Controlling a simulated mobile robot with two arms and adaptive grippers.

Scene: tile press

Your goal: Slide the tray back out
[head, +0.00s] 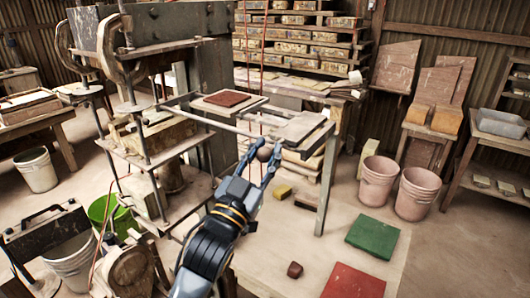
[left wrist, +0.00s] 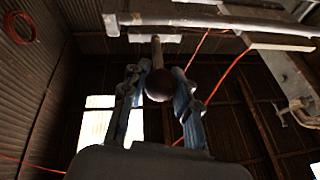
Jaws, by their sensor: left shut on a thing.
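The tray (head: 248,106) is a pale flat plate on rails beside the press (head: 150,45). A dark red-brown tile (head: 227,98) lies on it. The tray looks to be outside the press, on the rails to its right. My left gripper (head: 262,162) is shut on a dark round knob (head: 264,153), below and in front of the rails. In the left wrist view the knob (left wrist: 159,84) sits between both fingers, on a short pale stem (left wrist: 156,50) joined to a bar. What the knob joins to is unclear in the head view. My right gripper is out of view.
A table leg (head: 326,185) stands right of my left gripper. Pink buckets (head: 378,180) stand further right. A green slab (head: 372,236) and a red slab (head: 353,283) lie on the pale floor mat, with a small red block (head: 294,270) nearby. Shelves of bricks (head: 300,35) stand behind.

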